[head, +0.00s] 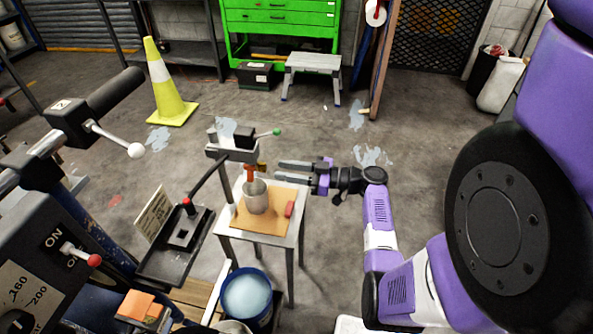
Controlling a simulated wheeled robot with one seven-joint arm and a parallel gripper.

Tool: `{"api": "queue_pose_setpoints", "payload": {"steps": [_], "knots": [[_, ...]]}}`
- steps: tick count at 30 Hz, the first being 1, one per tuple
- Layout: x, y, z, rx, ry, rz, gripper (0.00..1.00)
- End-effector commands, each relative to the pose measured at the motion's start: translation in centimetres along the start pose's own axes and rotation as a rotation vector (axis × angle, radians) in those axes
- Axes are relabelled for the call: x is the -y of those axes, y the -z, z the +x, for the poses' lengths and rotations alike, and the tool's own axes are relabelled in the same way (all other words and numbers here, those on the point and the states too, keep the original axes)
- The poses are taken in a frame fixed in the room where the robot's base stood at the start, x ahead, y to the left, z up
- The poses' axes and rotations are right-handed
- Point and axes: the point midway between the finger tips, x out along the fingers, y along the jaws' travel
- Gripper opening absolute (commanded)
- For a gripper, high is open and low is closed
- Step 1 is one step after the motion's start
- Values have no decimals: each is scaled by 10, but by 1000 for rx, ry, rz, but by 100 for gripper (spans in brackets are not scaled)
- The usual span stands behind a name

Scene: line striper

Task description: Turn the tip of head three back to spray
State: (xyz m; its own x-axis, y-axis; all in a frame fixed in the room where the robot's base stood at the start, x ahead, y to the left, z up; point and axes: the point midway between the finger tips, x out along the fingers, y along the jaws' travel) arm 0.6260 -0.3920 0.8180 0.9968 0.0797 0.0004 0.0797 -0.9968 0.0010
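A spray head with a dark block (243,137) and a green-knobbed lever (277,132) sits above a small table. Below it an orange-red tip part (250,173) points down at a grey metal cup (256,197), with a small yellow-brown piece (262,167) beside it. No number shows on this head, and which way the tip is turned is too small to tell. My gripper (277,171) comes in from the right, its two dark fingers pointing left with a gap between them. It is open and empty, just right of the tip and apart from it.
The small table (301,214) carries a brown board and a red block (289,209). A blue bucket (269,312) stands in front of it. The striper's handlebar (110,95) and a black tray (165,265) are at left. Beyond are a yellow cone (165,95) and a step stool (314,63).

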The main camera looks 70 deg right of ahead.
Motion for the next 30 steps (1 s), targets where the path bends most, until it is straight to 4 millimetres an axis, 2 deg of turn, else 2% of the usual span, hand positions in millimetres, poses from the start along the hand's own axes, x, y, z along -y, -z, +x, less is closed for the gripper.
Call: {"api": "queue_pose_setpoints", "payload": {"steps": [9, 15, 30], "knots": [[1, -3, 34, 0, 3, -1, 32], [1, -2, 47, 1, 2, -1, 32], [0, 0, 51, 1, 0, 1, 32]]}}
